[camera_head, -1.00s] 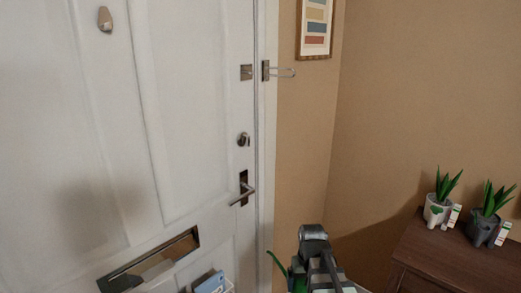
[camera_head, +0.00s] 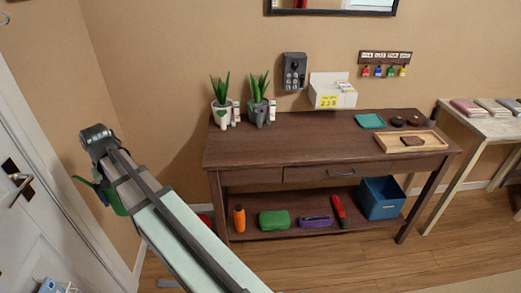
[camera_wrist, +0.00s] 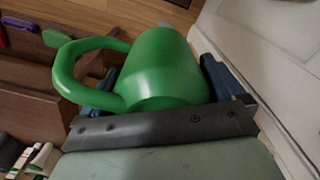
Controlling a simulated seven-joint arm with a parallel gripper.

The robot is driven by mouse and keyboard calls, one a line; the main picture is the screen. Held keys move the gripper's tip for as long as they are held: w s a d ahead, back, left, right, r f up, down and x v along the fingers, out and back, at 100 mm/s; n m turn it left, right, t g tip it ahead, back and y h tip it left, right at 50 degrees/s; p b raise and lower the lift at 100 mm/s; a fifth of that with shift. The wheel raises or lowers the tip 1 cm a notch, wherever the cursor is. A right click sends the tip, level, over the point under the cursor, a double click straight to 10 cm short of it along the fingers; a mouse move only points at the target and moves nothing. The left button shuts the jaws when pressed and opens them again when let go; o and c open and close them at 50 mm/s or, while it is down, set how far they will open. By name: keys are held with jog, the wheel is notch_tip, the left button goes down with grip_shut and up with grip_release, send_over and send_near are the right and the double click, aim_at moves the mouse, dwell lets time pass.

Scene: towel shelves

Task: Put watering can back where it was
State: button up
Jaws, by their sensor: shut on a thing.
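The green watering can (camera_wrist: 165,65) fills the middle of the wrist view, with its loop handle to the left. My gripper (camera_wrist: 162,82) is shut on it, with one dark blue finger on each side of the body. In the head view part of the watering can (camera_head: 113,198) shows at the lower left, beside my arm and in front of the wall by the door. The arm hides the rest of it and the gripper's fingers. The can is held in the air, apart from the table.
The tabletop's front middle is clear. A white door (camera_head: 40,215) stands close on the left.

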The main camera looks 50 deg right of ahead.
jog(key=w+d+r+m, duration=0.15)
jog(key=d+r, duration=0.25)
jog(key=d, duration=0.6)
jog(key=d+r+m, duration=0.3)
jog(key=d+r, duration=0.1)
jog(key=d, duration=0.6)
jog(key=s+d+f+m, duration=0.1)
jog(key=s+d, duration=0.4)
jog(key=d, duration=0.8)
jog(key=s+d+f+m, duration=0.1)
jog(key=s+d, duration=0.4)
jog(key=d, duration=0.9)
jog(key=s+d+f+m, duration=0.1)
jog(key=s+d, duration=0.4)
jog(key=d, duration=0.8)
jog(key=shift+n, duration=0.25)
jog(key=shift+f, duration=5)
jog(key=shift+f, duration=0.1)
jog(key=o, duration=1.1)
